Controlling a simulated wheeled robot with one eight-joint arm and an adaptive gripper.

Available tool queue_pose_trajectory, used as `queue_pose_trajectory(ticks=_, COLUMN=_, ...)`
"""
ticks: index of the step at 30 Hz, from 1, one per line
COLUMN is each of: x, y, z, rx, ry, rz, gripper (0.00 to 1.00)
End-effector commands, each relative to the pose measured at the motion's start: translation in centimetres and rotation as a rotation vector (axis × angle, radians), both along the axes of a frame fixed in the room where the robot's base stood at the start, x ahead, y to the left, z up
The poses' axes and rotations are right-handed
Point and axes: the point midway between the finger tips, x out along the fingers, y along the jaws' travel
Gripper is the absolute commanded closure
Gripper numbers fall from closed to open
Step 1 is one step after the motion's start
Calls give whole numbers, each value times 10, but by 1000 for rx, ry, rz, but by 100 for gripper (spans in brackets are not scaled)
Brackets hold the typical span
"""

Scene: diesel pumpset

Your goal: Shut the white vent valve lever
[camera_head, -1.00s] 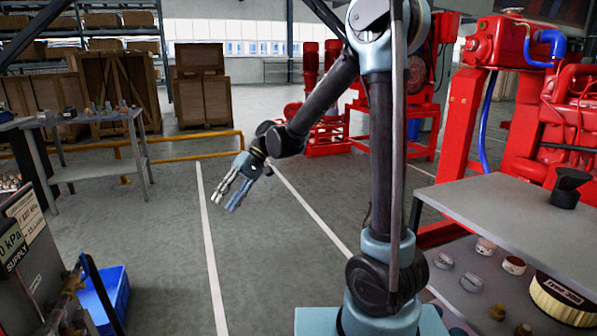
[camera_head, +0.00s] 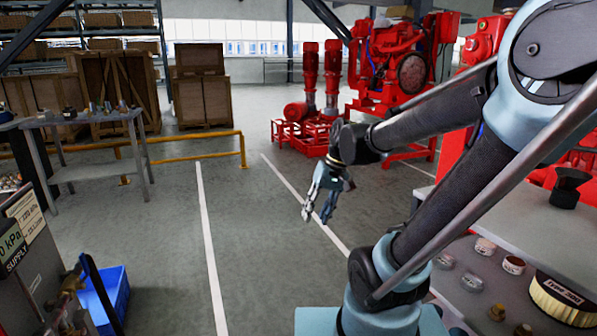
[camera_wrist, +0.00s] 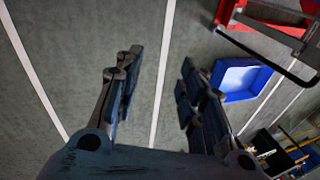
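I cannot make out the white vent valve lever in either view. A brass-coloured fitting (camera_head: 72,283) on the supply panel shows at the lower left of the head view, but no white lever can be told on it. My gripper (camera_head: 316,216) hangs over open floor in the middle of the head view, well to the right of that panel. In the wrist view my gripper (camera_wrist: 161,62) has its fingers spread apart, with only floor and a white line between them. It holds nothing.
A blue bin (camera_head: 106,296) stands beside the supply panel (camera_head: 30,235); a blue bin also shows in the wrist view (camera_wrist: 240,80). A grey bench (camera_head: 520,220) with loose parts is at right. Red pumpsets (camera_head: 395,65) and a yellow rail (camera_head: 200,138) stand behind. The middle floor is clear.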

Motion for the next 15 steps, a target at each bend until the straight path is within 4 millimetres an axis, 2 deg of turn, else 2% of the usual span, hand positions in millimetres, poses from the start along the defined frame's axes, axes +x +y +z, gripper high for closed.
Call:
queue_pose_trajectory(ticks=6, x=-26, y=-52, z=-21, rx=-96, ry=-61, rz=-92, gripper=63)
queue_pose_trajectory(ticks=15, x=-59, y=-112, z=-52, rx=-231, ry=-132, rz=-201, gripper=63)
